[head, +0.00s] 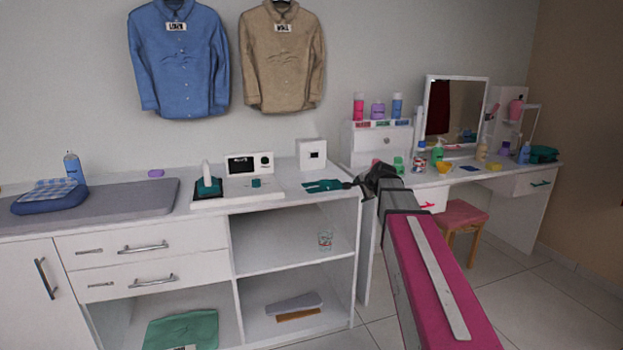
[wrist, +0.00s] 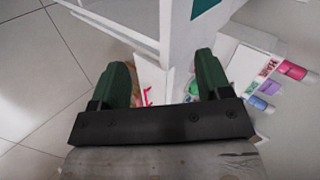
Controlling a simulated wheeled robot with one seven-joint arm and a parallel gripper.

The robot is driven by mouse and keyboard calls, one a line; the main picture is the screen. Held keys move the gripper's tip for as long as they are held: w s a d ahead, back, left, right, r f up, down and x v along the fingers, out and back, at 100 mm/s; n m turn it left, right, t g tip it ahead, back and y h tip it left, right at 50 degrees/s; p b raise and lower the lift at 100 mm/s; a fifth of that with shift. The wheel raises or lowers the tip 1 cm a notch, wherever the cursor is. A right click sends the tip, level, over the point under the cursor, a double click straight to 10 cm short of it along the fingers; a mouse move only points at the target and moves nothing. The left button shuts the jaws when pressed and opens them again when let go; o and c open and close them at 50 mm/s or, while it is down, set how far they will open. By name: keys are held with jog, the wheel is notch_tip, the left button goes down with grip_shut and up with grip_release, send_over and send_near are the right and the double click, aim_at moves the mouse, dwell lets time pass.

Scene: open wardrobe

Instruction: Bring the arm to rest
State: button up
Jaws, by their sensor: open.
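My arm (head: 428,270), with a pink cover and a pale strip, reaches from the lower right up to the right end of the white counter. My gripper (head: 354,184) is at that end, beside a flat teal item (head: 322,186) lying on the counter top. In the wrist view my gripper (wrist: 163,78) shows two dark green fingers spread apart. I see nothing held between them; white furniture and the floor show beyond. In the head view the fingertips are small and partly hidden by the dark wrist.
A vanity with a mirror (head: 454,110) and several bottles stands right. A pink stool (head: 459,214) is in front of it. Tiled floor (head: 530,290) is clear at the lower right.

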jog(key=s+f+n+g+h, duration=0.3)
jog(key=s+f+n+g, duration=0.6)
jog(key=s+f, duration=2)
jog(key=n, duration=0.3)
jog(key=shift+s+a, duration=0.25)
jog(key=shift+s, duration=0.15)
